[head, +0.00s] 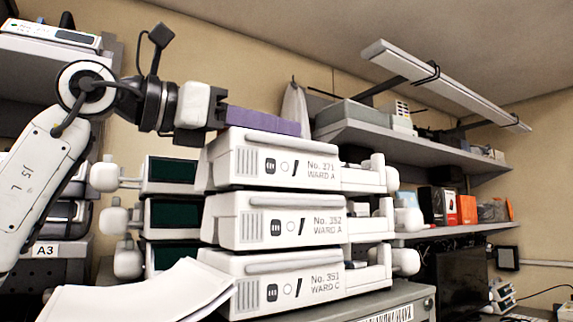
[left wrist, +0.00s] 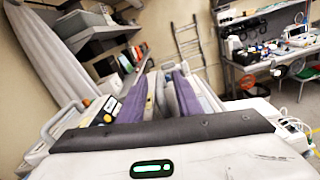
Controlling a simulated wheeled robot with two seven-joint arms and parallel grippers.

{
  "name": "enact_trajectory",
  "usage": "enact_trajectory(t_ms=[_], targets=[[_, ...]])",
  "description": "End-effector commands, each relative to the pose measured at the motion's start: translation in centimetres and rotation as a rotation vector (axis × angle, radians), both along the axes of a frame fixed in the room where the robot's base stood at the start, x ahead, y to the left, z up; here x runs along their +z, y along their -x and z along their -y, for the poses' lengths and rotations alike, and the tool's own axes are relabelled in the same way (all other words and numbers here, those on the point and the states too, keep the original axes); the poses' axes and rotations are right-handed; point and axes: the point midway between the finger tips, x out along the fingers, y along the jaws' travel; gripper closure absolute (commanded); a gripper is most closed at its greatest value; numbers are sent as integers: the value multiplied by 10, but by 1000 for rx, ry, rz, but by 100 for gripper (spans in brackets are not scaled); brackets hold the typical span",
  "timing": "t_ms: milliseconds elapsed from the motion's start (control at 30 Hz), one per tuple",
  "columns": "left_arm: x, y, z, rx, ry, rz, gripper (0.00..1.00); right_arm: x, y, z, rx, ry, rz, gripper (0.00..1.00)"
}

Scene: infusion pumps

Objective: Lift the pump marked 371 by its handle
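The pump marked 371 (head: 290,165) is the top one of a stack of three white pumps. It reads "No. 371 WARD A" on its side, and a pale bar-shaped handle (head: 280,143) runs along its upper edge. My left gripper (head: 262,121) reaches in from the left with its purple fingers just above or behind this upper edge; I cannot tell if they touch it. In the left wrist view the two purple fingers (left wrist: 163,95) stand apart with a gap between them, and I see no handle held there. My right gripper is in neither view.
Pump 352 (head: 290,220) and pump 351 (head: 295,282) lie below in the stack, on a grey cabinet (head: 410,297). A wall shelf (head: 400,143) with boxes is at the right. A shelf marked A3 (head: 45,250) is at the left.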

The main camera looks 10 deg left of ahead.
Motion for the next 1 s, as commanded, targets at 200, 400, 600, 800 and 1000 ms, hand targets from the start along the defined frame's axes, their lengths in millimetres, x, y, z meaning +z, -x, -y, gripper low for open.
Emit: enact_trajectory(t_ms=[200,400,600,800,1000], targets=[[0,-5,4,2,1,1,68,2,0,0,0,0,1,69],[0,-5,4,2,1,1,94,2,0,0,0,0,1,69],[0,-5,4,2,0,2,100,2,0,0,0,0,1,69],[0,-5,4,2,0,3,100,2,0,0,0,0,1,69],[0,-5,4,2,0,3,100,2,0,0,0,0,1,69]])
